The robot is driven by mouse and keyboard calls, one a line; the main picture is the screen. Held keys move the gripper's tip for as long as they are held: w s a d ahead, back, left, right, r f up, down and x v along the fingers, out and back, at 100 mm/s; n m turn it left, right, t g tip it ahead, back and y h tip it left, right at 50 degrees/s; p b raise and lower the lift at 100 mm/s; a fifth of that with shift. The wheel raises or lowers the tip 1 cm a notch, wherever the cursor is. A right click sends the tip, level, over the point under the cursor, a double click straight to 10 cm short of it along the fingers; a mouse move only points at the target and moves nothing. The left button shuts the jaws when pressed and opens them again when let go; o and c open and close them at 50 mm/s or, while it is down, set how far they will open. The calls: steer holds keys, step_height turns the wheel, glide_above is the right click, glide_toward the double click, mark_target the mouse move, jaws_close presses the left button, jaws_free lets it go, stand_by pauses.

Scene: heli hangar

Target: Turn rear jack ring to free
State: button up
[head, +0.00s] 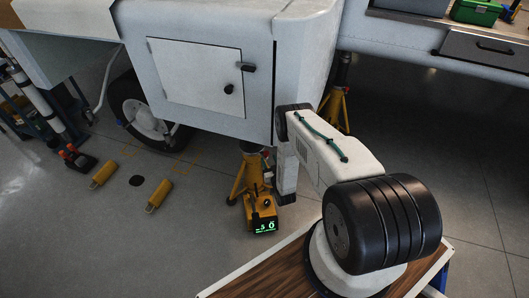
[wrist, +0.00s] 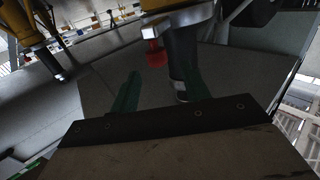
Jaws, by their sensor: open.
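A second yellow jack (head: 336,108) stands farther back. In the wrist view, a dark post (wrist: 181,68) hangs below a pale metal collar (wrist: 178,20), with a red knob (wrist: 155,55) at its left side. I cannot tell whether this collar is the jack ring. My gripper (wrist: 162,78) is open, its green fingers pointing towards the knob and post. The right finger overlaps the post in the picture; contact is unclear. The head view does not show the fingers clearly.
The fuselage, with a hatch panel (head: 195,73), hangs low over the jack. Two yellow chocks (head: 158,195) lie on the floor near a wheel (head: 140,112). A blue trolley (head: 40,112) stands at left. The floor between is mostly clear.

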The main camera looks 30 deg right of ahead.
mark_target(267, 155)
steer(key=x, duration=0.5)
steer(key=shift+w+d, duration=0.25)
steer(key=shift+w, duration=0.1)
jaws_close()
